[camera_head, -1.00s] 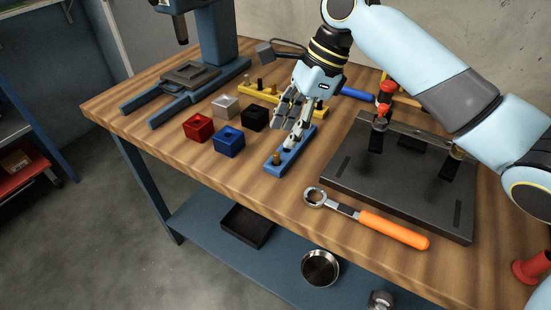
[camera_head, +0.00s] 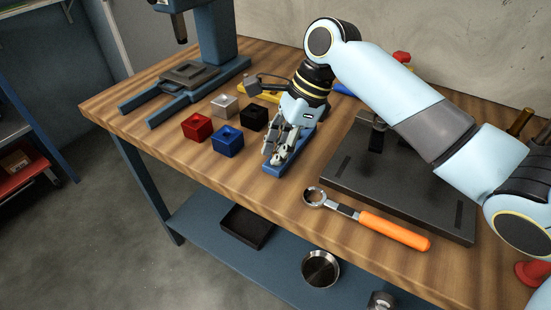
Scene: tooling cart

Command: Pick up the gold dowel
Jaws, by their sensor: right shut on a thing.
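The blue peg block (camera_head: 278,168) lies on the wooden bench, mostly covered by my right gripper. My right gripper (camera_head: 275,157) points down over its near end, where the gold dowel stood a second ago. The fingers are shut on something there. The gold dowel itself is hidden by the fingers, and I cannot tell whether it is still seated in the block. My left gripper is not in view.
Red (camera_head: 197,127), blue (camera_head: 227,141), black (camera_head: 254,117) and grey (camera_head: 224,105) square blocks stand left of the gripper. An orange-handled wrench (camera_head: 393,230) lies in front of a dark fixture plate (camera_head: 400,180). A blue press (camera_head: 212,45) stands at the back left.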

